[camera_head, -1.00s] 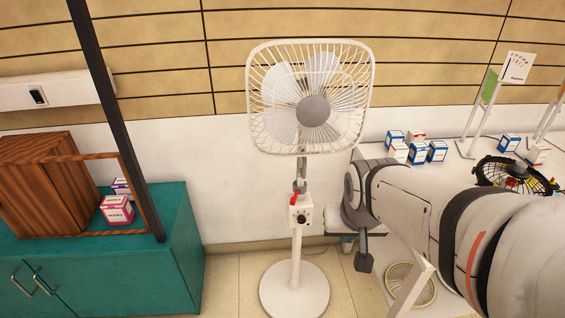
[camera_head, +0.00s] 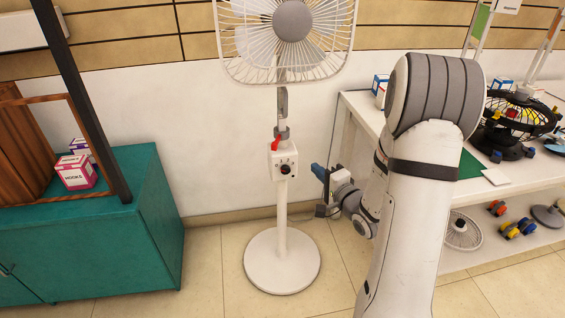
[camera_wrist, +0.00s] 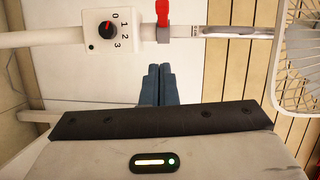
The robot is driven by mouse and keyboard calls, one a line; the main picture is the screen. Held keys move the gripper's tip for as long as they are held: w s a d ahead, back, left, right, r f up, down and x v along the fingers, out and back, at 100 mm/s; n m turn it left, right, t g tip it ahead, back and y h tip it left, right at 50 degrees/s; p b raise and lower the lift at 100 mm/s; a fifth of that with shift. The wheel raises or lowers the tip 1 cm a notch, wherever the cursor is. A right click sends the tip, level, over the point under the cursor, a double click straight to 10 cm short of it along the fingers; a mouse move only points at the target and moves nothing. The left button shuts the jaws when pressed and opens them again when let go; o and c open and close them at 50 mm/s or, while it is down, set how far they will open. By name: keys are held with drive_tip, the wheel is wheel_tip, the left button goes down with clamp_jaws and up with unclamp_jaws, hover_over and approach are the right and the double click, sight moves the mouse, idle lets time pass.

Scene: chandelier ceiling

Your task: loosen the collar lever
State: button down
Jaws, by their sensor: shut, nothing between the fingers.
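A white stand fan (camera_head: 283,262) stands upright on the floor against the wall. Its red collar lever (camera_head: 276,144) sits on the pole just above the white control box (camera_head: 284,162). In the wrist view the red lever (camera_wrist: 162,14) is at the top centre, on the grey collar, right of the control box with its dial (camera_wrist: 107,30). My gripper (camera_head: 318,172) is right of the pole and a little lower than the lever. In the wrist view the blue fingers of my gripper (camera_wrist: 159,70) are together and empty, below the lever in the picture and apart from it.
A teal cabinet (camera_head: 95,240) with a wooden frame and a pink box (camera_head: 76,172) stands at left. A dark slanted post (camera_head: 85,100) rises there. A white table (camera_head: 510,170) with a small black fan (camera_head: 512,120) is at right. Floor around the fan base is clear.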

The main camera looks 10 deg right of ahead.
sight(275, 148)
drive_tip(key=w+a+b, duration=0.2)
drive_tip(key=w+a, duration=0.5)
drive_tip(key=w, duration=0.3)
drive_tip(key=shift+w+f+t+y, duration=0.2)
drive_tip(key=shift+w+t+y, duration=0.1)
drive_tip(key=shift+w, duration=0.1)
drive_tip(key=shift+a, duration=0.1)
drive_tip(key=shift+w+a+b, duration=0.2)
drive_tip(key=shift+a+b, duration=0.25)
drive_tip(key=shift+a, duration=0.65)
drive_tip(key=shift+d, duration=0.1)
